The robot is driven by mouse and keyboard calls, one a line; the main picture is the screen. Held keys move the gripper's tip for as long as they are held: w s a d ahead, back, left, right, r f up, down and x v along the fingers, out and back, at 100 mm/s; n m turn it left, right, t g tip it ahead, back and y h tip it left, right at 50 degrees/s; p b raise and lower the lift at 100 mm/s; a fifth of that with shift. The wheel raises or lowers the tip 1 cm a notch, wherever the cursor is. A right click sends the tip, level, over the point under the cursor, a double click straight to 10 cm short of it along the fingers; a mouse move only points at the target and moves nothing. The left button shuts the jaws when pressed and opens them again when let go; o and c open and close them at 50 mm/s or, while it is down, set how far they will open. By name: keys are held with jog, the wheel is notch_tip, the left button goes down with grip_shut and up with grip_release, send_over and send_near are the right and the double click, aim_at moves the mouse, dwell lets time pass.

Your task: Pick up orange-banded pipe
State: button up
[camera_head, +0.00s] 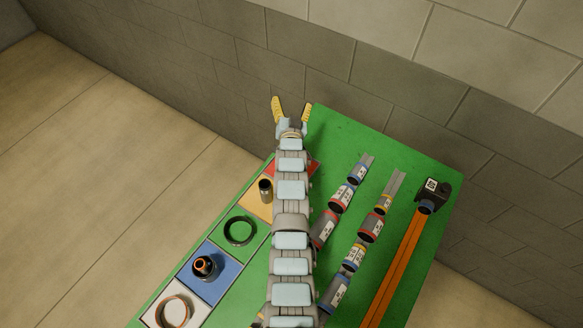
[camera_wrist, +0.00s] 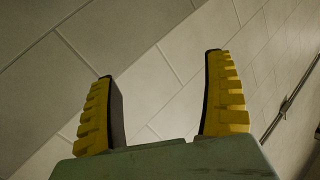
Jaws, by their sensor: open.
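My gripper (camera_head: 291,112) is open and empty, raised near the wall beyond the far end of the green table (camera_head: 345,130). Its two yellow fingers stand apart in the wrist view (camera_wrist: 160,85), with only wall blocks between and behind them. A short pipe with an orange ring at its top (camera_head: 205,267) stands on a blue square at the table's left. Several banded pipes lie in two slanted rows right of my arm. One of them (camera_head: 384,204) has a yellow-orange band; another (camera_head: 353,257) shows yellowish and blue bands. I cannot tell which is the orange-banded pipe.
A dark pipe (camera_head: 265,190) stands on a tan square. An orange rail with a black device (camera_head: 432,192) runs along the right. My arm hides the table's middle. Block walls stand behind.

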jog(key=w+a+f+m+g+b, duration=0.1)
jog(key=w+f+g+b, duration=0.5)
jog(key=f+g+b, duration=0.15)
jog(key=s+r+m+g+b, duration=0.1)
jog(key=s+r+g+b, duration=0.1)
jog(key=s+g+b, duration=0.4)
jog(key=s+r+g+b, duration=0.1)
jog(key=s+r+g, duration=0.3)
jog(key=s, duration=0.5)
jog(key=shift+g, duration=0.25)
jog(key=f, duration=1.3)
jog(key=shift+d, duration=0.2)
jog(key=shift+d+f+b, duration=0.2)
jog(key=shift+f+b, duration=0.1)
jog(key=shift+f, duration=0.5)
jog(key=shift+d+f+b, duration=0.15)
jog(key=shift+f+b, duration=0.15)
jog(key=shift+f, duration=0.5)
notch_tip(320, 180, down, 2)
jog(key=shift+f+b, duration=0.1)
jog(key=shift+b, duration=0.6)
jog(key=shift+w, duration=0.1)
